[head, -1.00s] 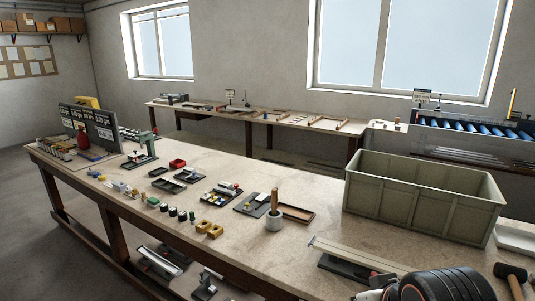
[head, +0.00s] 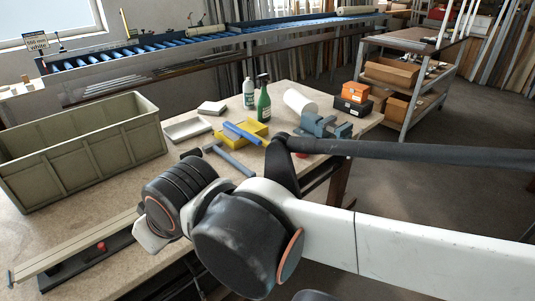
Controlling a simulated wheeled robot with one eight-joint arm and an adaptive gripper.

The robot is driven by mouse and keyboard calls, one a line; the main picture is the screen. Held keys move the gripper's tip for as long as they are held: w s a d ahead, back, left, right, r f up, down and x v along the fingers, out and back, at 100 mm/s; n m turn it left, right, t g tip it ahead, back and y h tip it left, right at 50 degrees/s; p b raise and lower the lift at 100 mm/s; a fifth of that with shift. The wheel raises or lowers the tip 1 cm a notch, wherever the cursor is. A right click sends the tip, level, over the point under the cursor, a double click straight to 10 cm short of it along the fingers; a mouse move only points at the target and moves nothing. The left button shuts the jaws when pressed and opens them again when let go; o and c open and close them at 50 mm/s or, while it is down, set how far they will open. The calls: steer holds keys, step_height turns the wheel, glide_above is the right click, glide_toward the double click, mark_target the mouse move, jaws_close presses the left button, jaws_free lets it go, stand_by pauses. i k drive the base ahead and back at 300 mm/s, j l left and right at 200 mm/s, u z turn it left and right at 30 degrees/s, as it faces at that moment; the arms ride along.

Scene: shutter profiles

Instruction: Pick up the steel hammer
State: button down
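A hammer with a grey metal-looking head (head: 211,147) and a grey-blue handle lies on the workbench, left of centre, just beyond my arm. It looks like the steel hammer. A second tool with a black head (head: 190,153), perhaps a mallet, lies just left of it, partly hidden behind my arm's black joint. My arm reaches in from the right across the front of the bench. My gripper's fingers cannot be made out.
A yellow tray (head: 226,141) with a blue object (head: 241,134) lies behind the hammer. A green spray bottle (head: 263,103), white bottle (head: 248,93) and blue vise (head: 325,124) stand beyond. A large green-grey crate (head: 85,150) is at left. A long rail tool (head: 75,250) lies front left.

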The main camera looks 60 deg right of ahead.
mark_target(215, 146)
steer(key=z, duration=1.3)
steer(key=u, duration=1.45)
steer(key=z, duration=1.45)
steer(key=i+l+u, duration=0.1)
steer(key=i+u, duration=0.15)
steer(key=i, duration=0.15)
steer(key=i+l+u, duration=0.2)
steer(key=i, duration=0.2)
